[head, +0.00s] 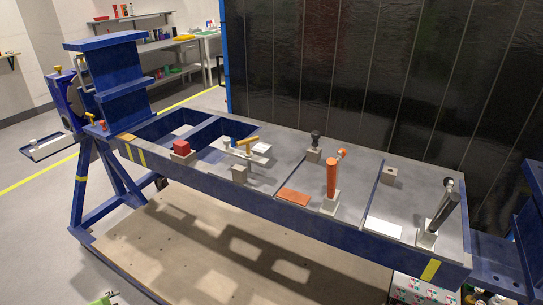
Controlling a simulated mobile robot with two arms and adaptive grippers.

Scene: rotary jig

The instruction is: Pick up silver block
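Several small grey blocks stand on the blue jig (225,188), and I cannot tell which one is the silver block. One plain grey block (240,174) stands near the front edge, left of the middle. Another grey block (389,176) with a dark spot on top stands alone toward the right. Other grey blocks serve as bases under a red block (181,147), an orange upright part (331,177) and a dark tilted part (443,210).
A yellow-topped part (246,142) stands behind the plain grey block. An orange plate (294,197) and a white plate (384,228) lie flat on the jig. A blue upright end frame (115,75) rises at the left. A dark panel (370,80) stands behind.

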